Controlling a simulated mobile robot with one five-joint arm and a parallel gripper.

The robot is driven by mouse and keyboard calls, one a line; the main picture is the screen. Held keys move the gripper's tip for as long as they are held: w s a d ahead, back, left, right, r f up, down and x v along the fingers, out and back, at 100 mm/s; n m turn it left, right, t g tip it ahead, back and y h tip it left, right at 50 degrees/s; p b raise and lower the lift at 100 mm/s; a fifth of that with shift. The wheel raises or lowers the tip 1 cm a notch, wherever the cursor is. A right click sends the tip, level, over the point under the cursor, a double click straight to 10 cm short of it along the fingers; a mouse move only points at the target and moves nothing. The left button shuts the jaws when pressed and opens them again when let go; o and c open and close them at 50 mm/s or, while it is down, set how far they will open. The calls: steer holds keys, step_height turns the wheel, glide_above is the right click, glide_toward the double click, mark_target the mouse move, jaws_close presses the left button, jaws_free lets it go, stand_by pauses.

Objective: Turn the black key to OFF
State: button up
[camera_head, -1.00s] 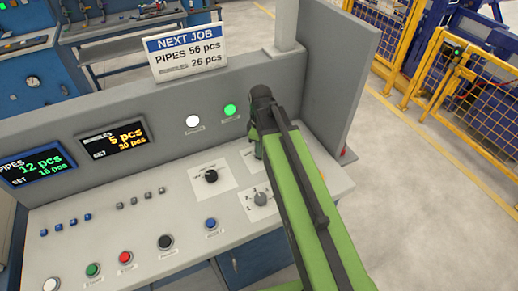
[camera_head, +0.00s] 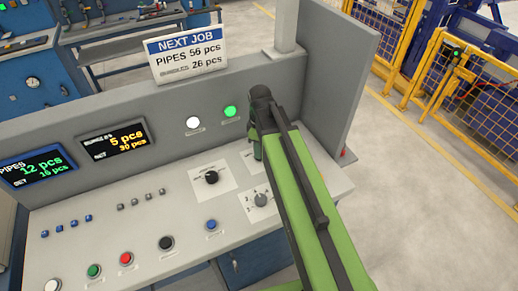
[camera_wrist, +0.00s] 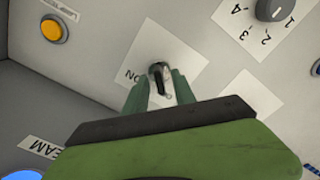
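The black key (camera_wrist: 156,72) shows in the wrist view, standing in a switch on a white plate (camera_wrist: 186,52) with the label ON beside it. My gripper (camera_wrist: 160,82) has one green finger on each side of the key. The fingers are spread, with a visible gap to the key on both sides. In the head view my gripper (camera_head: 256,146) is over the back right of the console, and the key is hidden behind it. Which way the key is turned is hard to tell.
A numbered grey selector (camera_head: 261,199) and a black knob (camera_head: 211,177) sit nearby on the console (camera_head: 105,229). A yellow button (camera_wrist: 54,30) is near the key in the wrist view. Grey panels (camera_head: 330,85) rise behind and to the right.

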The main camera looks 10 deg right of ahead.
step_height(320, 180, up, 17)
steer(key=p, duration=1.6)
steer(key=shift+f, duration=0.15)
steer(key=s+f+m+b, duration=0.2)
steer(key=f+m+b, duration=0.1)
steer(key=f+b, duration=0.1)
steer(key=s+f+m+b, duration=0.2)
steer(key=f+m+b, duration=0.1)
steer(key=f+b, duration=0.2)
steer(key=s+f+m+b, duration=0.2)
steer(key=f+m+b, duration=0.2)
steer(key=f+b, duration=0.1)
steer(key=shift+a+f, duration=0.2)
steer(key=shift+a, duration=0.1)
steer(key=shift+s+f+m+b, duration=0.2)
steer(key=shift+f+m+b, duration=0.05)
steer(key=shift+m+b, duration=0.25)
steer(key=shift+r, duration=0.2)
